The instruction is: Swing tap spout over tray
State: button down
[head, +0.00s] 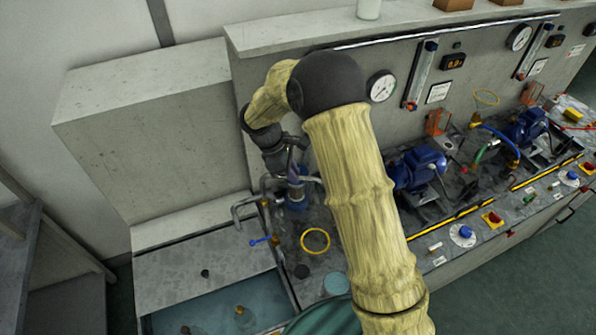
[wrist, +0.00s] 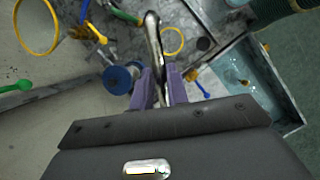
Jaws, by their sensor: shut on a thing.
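My gripper (head: 296,178) is at the bench's left end, partly hidden by my wrist. In the wrist view its purple fingers (wrist: 160,88) are shut on the bright metal tap spout (wrist: 153,38), which runs up and away between them. In the head view a bent grey pipe (head: 238,212), seemingly part of the tap, hooks down left of the gripper. A blue lever (head: 260,241) sits below it. The tray (head: 205,298), a sunken blue-grey basin with small fittings inside, is at the lower left; it also shows in the wrist view (wrist: 238,68). I cannot tell which point the spout's outlet is above.
A yellow ring (head: 315,241) lies on the bench beside the tap. Blue pumps (head: 418,167) with hoses stand to the right, behind my arm. A gauge panel (head: 382,87) rises at the back. A green hose (head: 325,318) is at the front edge.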

dwell(0.3)
jog(key=c, duration=1.4)
grip_release()
jog(key=shift+w, duration=0.1)
jog(key=shift+o, duration=0.2)
jog(key=b+v, duration=0.4)
jog(key=v, duration=1.3)
jog(key=shift+r, duration=0.25)
